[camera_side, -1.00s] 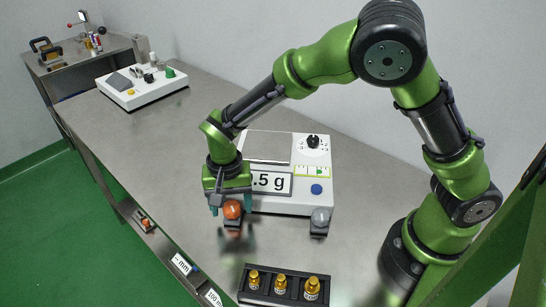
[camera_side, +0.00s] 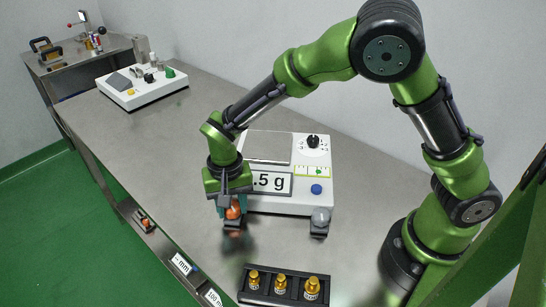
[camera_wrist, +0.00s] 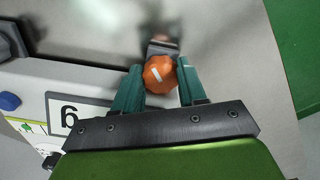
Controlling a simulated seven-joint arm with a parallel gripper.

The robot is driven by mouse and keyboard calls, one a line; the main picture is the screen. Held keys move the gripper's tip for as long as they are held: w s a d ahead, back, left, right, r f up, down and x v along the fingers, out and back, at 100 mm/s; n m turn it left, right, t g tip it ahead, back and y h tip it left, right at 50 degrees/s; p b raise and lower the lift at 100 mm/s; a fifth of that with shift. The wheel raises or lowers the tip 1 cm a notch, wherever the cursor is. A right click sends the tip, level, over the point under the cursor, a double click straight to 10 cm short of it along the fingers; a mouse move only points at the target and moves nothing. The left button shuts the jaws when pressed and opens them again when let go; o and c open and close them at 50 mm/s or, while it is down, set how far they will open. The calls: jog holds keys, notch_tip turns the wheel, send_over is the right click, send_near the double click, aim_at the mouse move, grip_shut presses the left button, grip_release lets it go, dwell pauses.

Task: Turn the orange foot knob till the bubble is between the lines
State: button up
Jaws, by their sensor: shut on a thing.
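The orange foot knob (camera_side: 233,212) is at the front left of the white scale (camera_side: 283,208). My gripper (camera_side: 233,208) points down over it with its teal fingers on either side. In the wrist view my gripper (camera_wrist: 160,82) is shut on the orange knob (camera_wrist: 160,72), whose white mark shows on top. The level strip (camera_side: 313,171) is on the scale's right side, with a green bubble that looks right of its middle. It is too small to place exactly against the lines. The display (camera_side: 272,183) reads ".5 g", its left part hidden by my gripper.
A blue button (camera_side: 316,189) and a black dial (camera_side: 313,141) are on the scale. A black rack (camera_side: 285,286) with gold-capped bottles stands in front. Another white device (camera_side: 142,89) is farther back.

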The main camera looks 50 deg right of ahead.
jog(key=o, duration=1.1)
jog(key=shift+c, duration=0.2)
